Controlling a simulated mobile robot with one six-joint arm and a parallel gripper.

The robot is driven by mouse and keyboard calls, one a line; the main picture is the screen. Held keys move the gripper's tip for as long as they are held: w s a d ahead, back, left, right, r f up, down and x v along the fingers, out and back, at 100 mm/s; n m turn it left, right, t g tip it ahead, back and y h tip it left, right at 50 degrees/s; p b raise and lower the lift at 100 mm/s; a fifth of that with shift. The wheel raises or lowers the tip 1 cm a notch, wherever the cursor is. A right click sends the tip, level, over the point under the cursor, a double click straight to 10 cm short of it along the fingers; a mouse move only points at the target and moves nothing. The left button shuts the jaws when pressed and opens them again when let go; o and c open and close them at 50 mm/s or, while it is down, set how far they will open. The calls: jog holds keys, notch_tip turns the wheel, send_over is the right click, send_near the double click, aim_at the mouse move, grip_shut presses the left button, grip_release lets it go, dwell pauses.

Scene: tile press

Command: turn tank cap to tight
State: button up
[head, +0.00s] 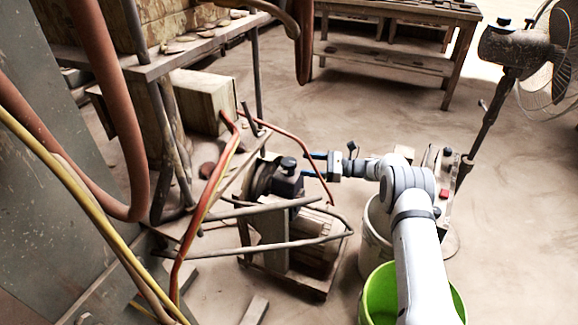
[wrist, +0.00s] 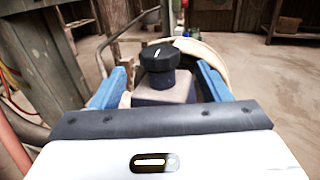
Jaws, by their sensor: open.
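The tank cap (wrist: 160,57) is a black ribbed knob with a short white line on top. In the wrist view the line points nearly straight up the picture, tilted slightly right. The cap sits on a dark neck above a grey-brown tank (wrist: 165,92). My gripper (wrist: 161,72) is open, with one blue finger on each side of the cap and gaps visible between. In the head view the cap (head: 289,163) stands on top of the machine, and my gripper (head: 309,163) reaches toward it from the right. No tight mark is readable.
A bent metal pipe frame (head: 290,243) surrounds the machine. Red and yellow hoses (head: 205,205) run at its left. A green bucket (head: 377,292) and a pale bucket (head: 375,235) stand beside my arm. A fan (head: 490,110) stands at right.

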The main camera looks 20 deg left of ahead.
aim_at(289, 161)
jog(key=a, duration=0.3)
jog(key=s+a+b, duration=0.1)
jog(key=a, duration=0.3)
jog(key=shift+s, duration=0.2)
jog(key=shift+c, duration=0.2)
jog(key=c, duration=0.9)
